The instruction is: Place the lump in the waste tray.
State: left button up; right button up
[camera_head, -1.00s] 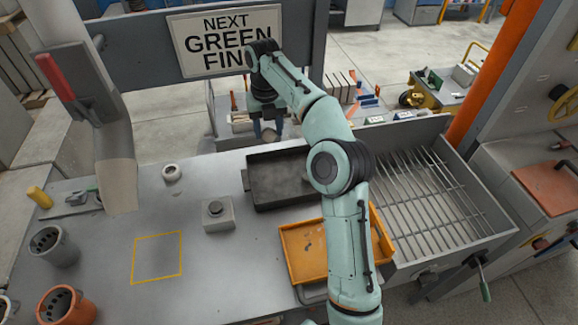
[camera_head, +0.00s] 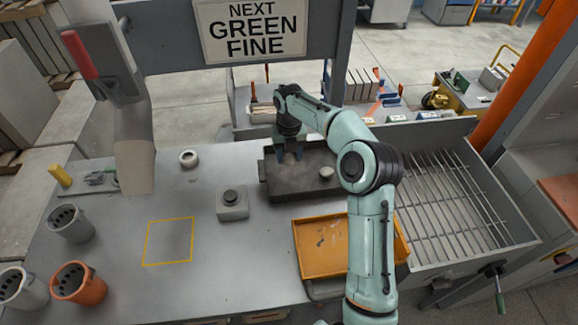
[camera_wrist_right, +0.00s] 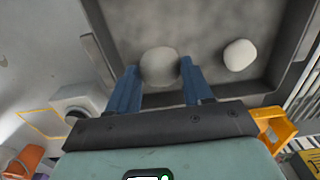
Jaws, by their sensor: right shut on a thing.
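A pale grey lump (camera_wrist_right: 160,67) is between the blue fingers of my right gripper (camera_wrist_right: 155,85) in the right wrist view. In the head view my right gripper (camera_head: 289,158) is over the left part of a dark grey tray (camera_head: 300,193), pointing down, shut on that lump. I cannot tell whether the lump touches the tray floor. A second pale lump (camera_head: 326,172) lies in the same tray, to the right; it also shows in the right wrist view (camera_wrist_right: 239,55). An orange tray (camera_head: 320,250) stands nearer, with small dark bits on its floor. My left gripper is not in view.
A grated bin (camera_head: 450,210) stands at the right. A grey block with a round knob (camera_head: 232,203) and a pale ring (camera_head: 189,159) sit left of the dark tray. A grey chute (camera_head: 133,150) hangs at left. A yellow outlined square (camera_head: 169,241) is empty.

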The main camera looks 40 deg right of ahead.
aim_at(288, 165)
notch_tip(288, 165, down, 5)
jog(key=shift+w+r+b, duration=0.1)
jog(key=shift+r+b, duration=0.05)
jog(key=shift+b, duration=0.15)
jog(key=shift+f, duration=0.3)
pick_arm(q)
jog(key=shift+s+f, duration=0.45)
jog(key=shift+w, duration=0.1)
pick_arm(e)
jog(key=shift+f, duration=0.2)
jog(key=o, duration=1.1)
jog(key=shift+r, duration=0.15)
